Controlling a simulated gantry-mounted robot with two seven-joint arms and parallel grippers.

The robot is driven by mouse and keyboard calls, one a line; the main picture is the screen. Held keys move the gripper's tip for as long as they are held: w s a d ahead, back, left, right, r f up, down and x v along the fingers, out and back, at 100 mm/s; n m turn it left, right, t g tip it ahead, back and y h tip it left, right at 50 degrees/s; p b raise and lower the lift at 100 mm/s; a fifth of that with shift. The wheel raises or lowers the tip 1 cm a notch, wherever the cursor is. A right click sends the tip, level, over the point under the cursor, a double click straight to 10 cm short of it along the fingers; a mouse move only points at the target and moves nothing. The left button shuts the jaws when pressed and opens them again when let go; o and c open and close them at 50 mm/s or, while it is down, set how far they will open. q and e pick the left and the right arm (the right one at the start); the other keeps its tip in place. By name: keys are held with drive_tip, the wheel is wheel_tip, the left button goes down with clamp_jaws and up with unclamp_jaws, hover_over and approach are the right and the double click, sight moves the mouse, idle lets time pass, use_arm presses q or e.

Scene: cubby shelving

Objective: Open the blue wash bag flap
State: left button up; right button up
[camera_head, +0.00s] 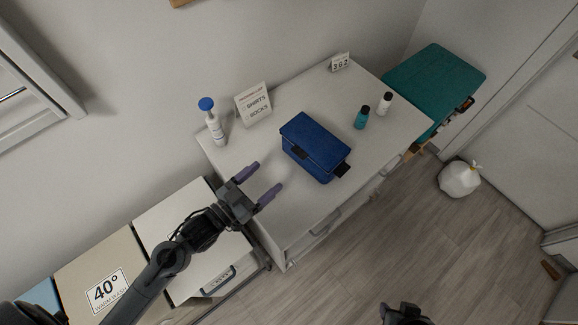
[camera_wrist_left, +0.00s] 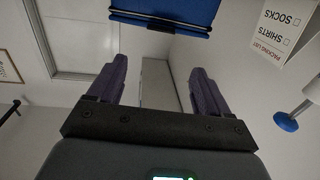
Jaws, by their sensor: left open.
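The blue wash bag (camera_head: 316,138) stands on the white dresser top, with its flap lying closed over the top. A black buckle (camera_head: 300,153) shows on its front side and a black tab (camera_head: 343,170) at its right end. My left gripper (camera_head: 270,176) is open and empty, to the left of the bag and apart from it. In the left wrist view, the bag (camera_wrist_left: 180,12) shows at the top edge, beyond the open fingers (camera_wrist_left: 160,75). A dark part of my right gripper (camera_head: 403,314) shows at the bottom edge; its jaws cannot be made out.
On the dresser (camera_head: 250,215) stand a white pump bottle (camera_head: 215,128), a packing-list sign (camera_head: 254,104), a number card (camera_head: 340,62), a teal bottle (camera_head: 362,118) and a white bottle (camera_head: 384,104). Dresser top between gripper and bag is clear. A teal-topped hamper (camera_head: 435,80) adjoins.

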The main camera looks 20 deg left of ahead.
use_arm(q)
drive_tip(key=f, duration=0.2)
drive_tip(key=b, duration=0.2)
approach(312, 142)
drive_tip(key=x, duration=0.2)
drive_tip(key=shift+w+f, duration=0.15)
drive_tip(key=shift+w, duration=0.2)
use_arm(e)
wheel_tip(312, 142, down, 3)
drive_tip(key=shift+r, duration=0.2)
drive_tip(key=shift+d, duration=0.1)
